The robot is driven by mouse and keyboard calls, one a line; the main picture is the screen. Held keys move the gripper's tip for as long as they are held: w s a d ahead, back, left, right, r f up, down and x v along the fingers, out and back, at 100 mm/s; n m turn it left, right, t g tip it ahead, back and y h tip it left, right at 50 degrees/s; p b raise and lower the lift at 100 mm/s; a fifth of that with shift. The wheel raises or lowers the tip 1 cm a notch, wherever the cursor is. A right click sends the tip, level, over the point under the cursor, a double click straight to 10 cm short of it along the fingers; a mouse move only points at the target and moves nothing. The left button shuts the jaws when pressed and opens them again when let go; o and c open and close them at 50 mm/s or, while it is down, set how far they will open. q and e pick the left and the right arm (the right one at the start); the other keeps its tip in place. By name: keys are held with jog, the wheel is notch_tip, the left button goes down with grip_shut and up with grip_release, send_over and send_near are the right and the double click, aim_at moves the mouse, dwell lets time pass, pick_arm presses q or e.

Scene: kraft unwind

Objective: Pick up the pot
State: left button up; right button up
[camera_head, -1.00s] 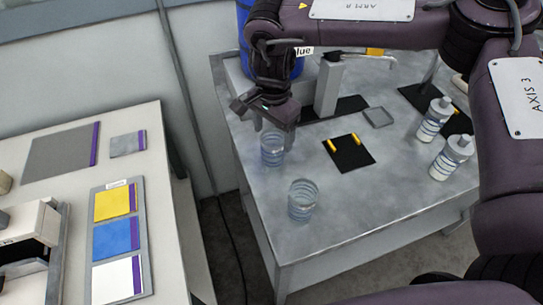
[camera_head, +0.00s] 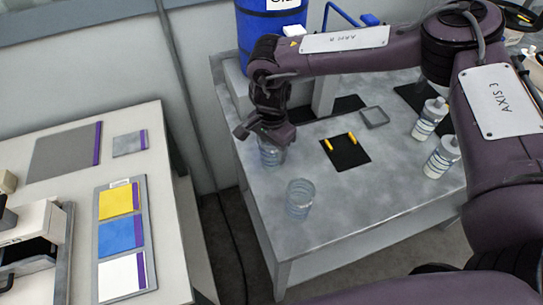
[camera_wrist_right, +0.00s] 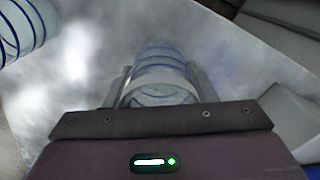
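A clear pot with blue rings (camera_head: 271,154) stands on the grey metal table (camera_head: 370,190), its top partly hidden by my right gripper (camera_head: 266,138). In the right wrist view the same pot (camera_wrist_right: 160,88) sits between the two fingers of the right gripper (camera_wrist_right: 160,90), one finger on each side. The fingers are spread and look close to its walls; I see no clear grip. A second clear ringed pot (camera_head: 299,200) stands nearer the table's front edge, and it also shows at the upper left of the wrist view (camera_wrist_right: 22,28). My left gripper is out of view.
A black mat with yellow bars (camera_head: 346,152) lies right of the pots. Two white-and-blue bottles (camera_head: 441,158) stand further right, partly near my arm. A grey square frame (camera_head: 374,117) and a blue drum (camera_head: 272,40) are behind. A side table with coloured cards (camera_head: 120,235) is left.

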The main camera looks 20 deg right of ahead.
jog(key=shift+c, duration=1.2)
jog(key=shift+r, duration=0.15)
